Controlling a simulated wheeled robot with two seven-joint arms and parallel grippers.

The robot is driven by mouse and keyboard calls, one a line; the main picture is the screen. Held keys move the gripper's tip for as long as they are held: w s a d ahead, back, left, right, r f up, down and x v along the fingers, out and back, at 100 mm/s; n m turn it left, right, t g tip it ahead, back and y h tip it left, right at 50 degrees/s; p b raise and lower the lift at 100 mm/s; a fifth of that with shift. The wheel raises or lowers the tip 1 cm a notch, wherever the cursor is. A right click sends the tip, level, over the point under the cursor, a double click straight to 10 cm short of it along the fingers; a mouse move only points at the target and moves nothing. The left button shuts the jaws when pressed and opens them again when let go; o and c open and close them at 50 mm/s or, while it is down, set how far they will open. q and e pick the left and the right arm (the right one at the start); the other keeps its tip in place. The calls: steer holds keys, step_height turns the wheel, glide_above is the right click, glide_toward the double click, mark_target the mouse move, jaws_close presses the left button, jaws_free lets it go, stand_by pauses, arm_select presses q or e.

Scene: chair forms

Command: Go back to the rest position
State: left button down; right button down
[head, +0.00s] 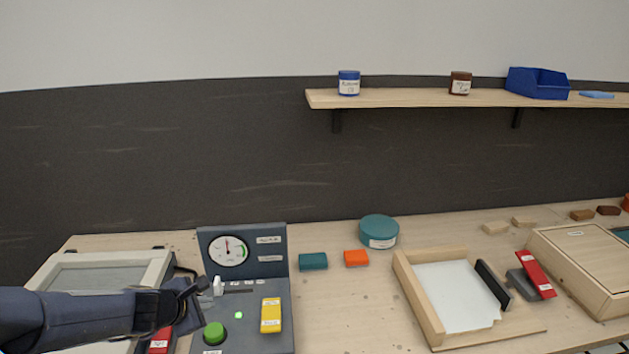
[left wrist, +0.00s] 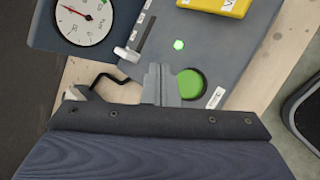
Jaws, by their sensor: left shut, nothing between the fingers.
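My left gripper (head: 205,284) comes in from the left in the head view. It is shut and empty, in front of the left part of a grey control panel (head: 267,300). The panel has a round dial (head: 229,251), a white lever (head: 217,286), a lit green light (head: 239,315), a green button (head: 214,333) and a yellow block (head: 271,315). In the left wrist view the closed fingers (left wrist: 161,84) show beside the green button (left wrist: 191,84); whether they touch it I cannot tell. My right gripper is not in view.
A framed grey-topped box (head: 100,273) stands at the left, partly behind my arm. Teal and orange blocks, a round teal tin (head: 379,231), a wooden tray (head: 420,300) and a wooden box (head: 580,262) stand to the right. A shelf (head: 420,98) hangs above. Bare table lies right of the panel.

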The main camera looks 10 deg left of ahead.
arm_select(q)
steer(key=s+d+r+m+g+h, duration=0.1)
steer(key=s+d+r+m+h, duration=0.2)
steer(key=s+d+r+m, duration=0.95)
steer(key=s+a+f+m+g+y, duration=0.1)
steer(key=s+f+m, duration=0.3)
steer(key=s+m, duration=0.5)
steer(key=s+g, duration=0.1)
steer(key=s, duration=0.5)
steer(key=shift+a+f+m+g, duration=0.2)
steer(key=shift+f+m+g, duration=0.1)
steer(key=shift+f+m, duration=0.1)
